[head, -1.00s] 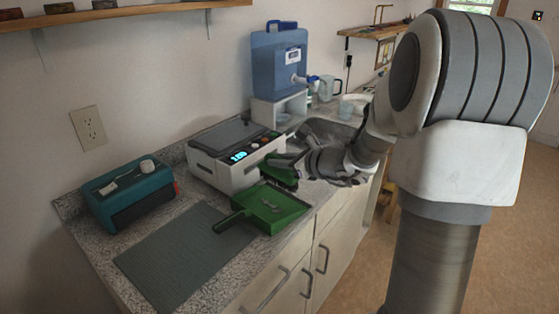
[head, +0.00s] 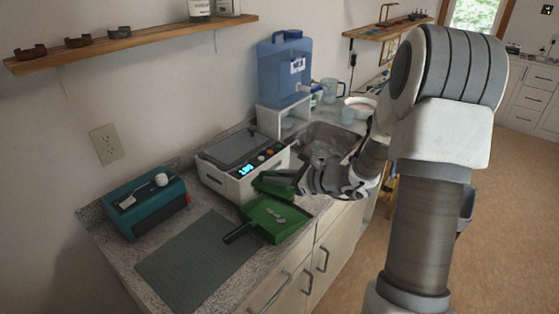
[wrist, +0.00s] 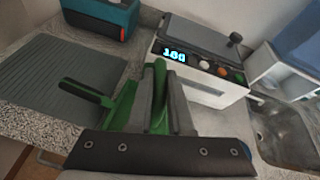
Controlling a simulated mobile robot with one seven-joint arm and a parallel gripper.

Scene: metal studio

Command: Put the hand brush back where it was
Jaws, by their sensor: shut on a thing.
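The green hand brush (head: 274,187) is in my gripper (head: 291,179), just in front of the white machine and over the far edge of the dustpan, as seen in the head view. In the wrist view the green brush (wrist: 158,92) rises beside a grey finger of the shut gripper. Its bristles are hidden. The green dustpan (head: 268,218) lies on the counter with its handle pointing left and small pale scraps in it. I cannot tell whether the brush touches the pan.
A white machine (head: 236,183) with a lit display stands behind. A teal box (head: 147,209) and a grey ribbed mat (head: 196,262) lie to the left. A sink (head: 328,143) and a blue water container (head: 284,72) are behind right. The mat is bare.

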